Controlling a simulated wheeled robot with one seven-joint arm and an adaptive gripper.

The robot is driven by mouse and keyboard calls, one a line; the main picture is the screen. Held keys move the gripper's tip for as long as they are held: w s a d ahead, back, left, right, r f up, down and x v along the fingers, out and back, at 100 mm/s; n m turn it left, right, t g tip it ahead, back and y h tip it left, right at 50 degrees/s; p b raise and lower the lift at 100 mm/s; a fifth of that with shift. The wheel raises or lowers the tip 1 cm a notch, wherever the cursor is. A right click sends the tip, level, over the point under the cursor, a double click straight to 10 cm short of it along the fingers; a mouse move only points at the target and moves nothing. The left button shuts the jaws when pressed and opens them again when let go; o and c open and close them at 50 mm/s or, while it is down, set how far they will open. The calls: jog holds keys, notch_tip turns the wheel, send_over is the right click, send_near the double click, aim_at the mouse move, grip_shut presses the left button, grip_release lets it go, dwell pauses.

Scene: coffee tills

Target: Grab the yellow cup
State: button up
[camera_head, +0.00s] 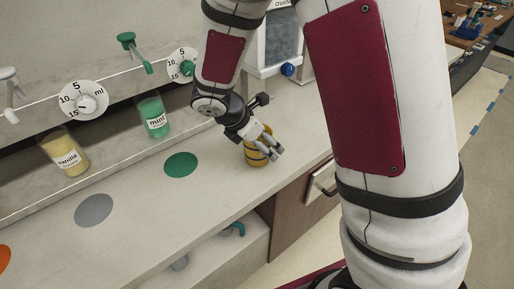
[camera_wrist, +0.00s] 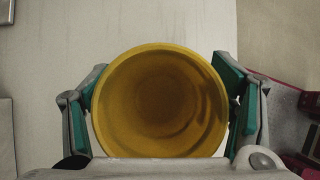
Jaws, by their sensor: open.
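The yellow cup (camera_head: 257,158) stands on the pale counter near its front edge in the head view. In the wrist view I look down into the open, empty-looking cup (camera_wrist: 160,100). My gripper (camera_head: 265,148) is over the cup in the head view and partly covers it. In the wrist view my gripper (camera_wrist: 163,105) is open, with one green-padded finger on the left and one on the right of the cup. The pads are very near the cup's sides; I cannot tell whether they touch.
A green disc (camera_head: 181,164) and a grey disc (camera_head: 94,210) mark the counter (camera_head: 140,195) to the left. The mint container (camera_head: 154,117) and vanilla container (camera_head: 65,152) stand behind, under dispensers. A drawer handle (camera_head: 322,182) sticks out below the counter.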

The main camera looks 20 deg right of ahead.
jog(key=shift+f, duration=0.1)
jog(key=c, duration=0.8)
